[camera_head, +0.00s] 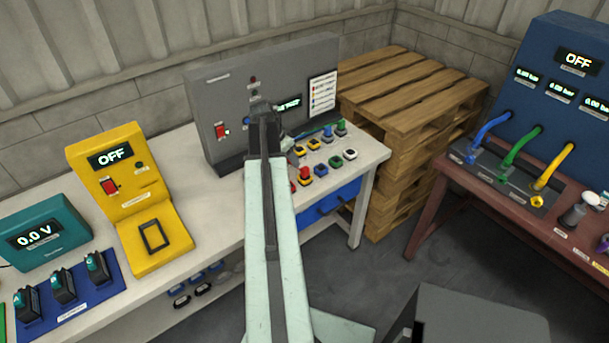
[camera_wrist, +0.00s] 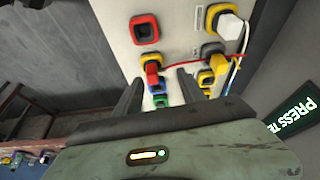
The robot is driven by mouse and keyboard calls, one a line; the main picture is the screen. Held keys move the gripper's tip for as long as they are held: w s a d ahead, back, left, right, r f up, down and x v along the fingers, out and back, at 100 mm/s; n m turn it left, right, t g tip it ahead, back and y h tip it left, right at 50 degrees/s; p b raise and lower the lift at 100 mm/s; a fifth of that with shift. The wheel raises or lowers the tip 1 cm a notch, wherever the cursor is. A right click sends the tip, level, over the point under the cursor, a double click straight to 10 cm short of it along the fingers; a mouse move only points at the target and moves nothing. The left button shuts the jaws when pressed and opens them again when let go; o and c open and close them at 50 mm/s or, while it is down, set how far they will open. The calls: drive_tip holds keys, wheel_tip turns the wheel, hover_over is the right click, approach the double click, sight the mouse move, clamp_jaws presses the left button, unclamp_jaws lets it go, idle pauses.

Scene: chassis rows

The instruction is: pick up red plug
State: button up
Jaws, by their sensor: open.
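The red plug (camera_wrist: 152,70) stands in a yellow-rimmed socket on the pale bench top in the wrist view. It also shows in the head view (camera_head: 304,173), just right of my arm. My gripper (camera_wrist: 160,77) is open, with its two dark fingers pointing at the socket area. The red plug appears between the fingertips, nearer the left finger. Nothing is held. Whether a finger touches the plug cannot be told. In the head view my arm hides part of the socket rows.
An empty red socket (camera_wrist: 145,30) lies near the plug. A blue plug (camera_wrist: 157,86) is close beside it. A yellow plug (camera_wrist: 219,65) and a white plug (camera_wrist: 229,27) with cables are to the right. A grey panel box (camera_head: 213,105) stands behind; pallets (camera_head: 405,95) stand right.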

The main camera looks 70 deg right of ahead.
sight(304, 168)
drive_tip(key=shift+m, duration=0.5)
drive_tip(key=s+d+f+b, duration=0.1)
drive_tip(key=f+b, duration=0.1)
drive_tip(key=s+d+f+b, duration=0.1)
drive_tip(key=s+f+b, duration=0.1)
drive_tip(key=f+b, duration=0.1)
drive_tip(key=s+d+f+b, duration=0.1)
drive_tip(key=f+b, duration=0.1)
drive_tip(key=shift+s+d+f+b, duration=0.2)
drive_tip(key=shift+d+f+b, duration=0.1)
drive_tip(key=shift+d+b, duration=0.1)
drive_tip(key=shift+r, duration=0.2)
clamp_jaws()
